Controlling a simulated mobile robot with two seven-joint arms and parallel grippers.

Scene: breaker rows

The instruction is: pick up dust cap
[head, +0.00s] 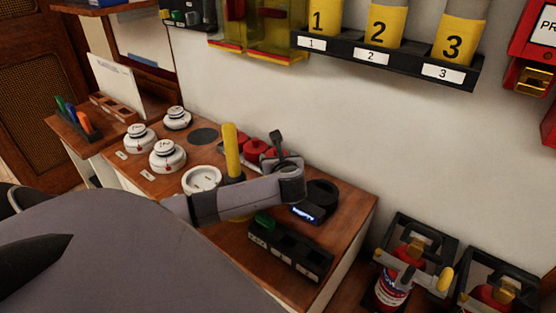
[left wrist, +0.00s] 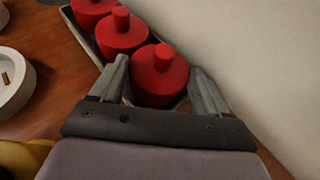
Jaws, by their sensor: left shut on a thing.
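Red dust caps with small knobs stand in a row in a shallow grey tray (left wrist: 84,38). In the left wrist view the nearest dust cap (left wrist: 160,78) sits between the two grey fingers of my left gripper (left wrist: 160,88), which is shut on it. Two more red caps, a middle one (left wrist: 122,38) and a far one (left wrist: 92,10), lie beyond it. In the head view my left gripper (head: 277,150) is at the right end of the red row (head: 254,149), and my arm hides part of it. I cannot tell whether the held cap is clear of the tray. My right gripper is not in view.
A yellow upright cylinder (head: 231,152) stands close beside my arm. White round devices (head: 168,155) and a white dish (head: 202,180) are on the left of the wooden counter (head: 232,250). A black slotted holder (head: 290,249) is in front. The wall is close behind.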

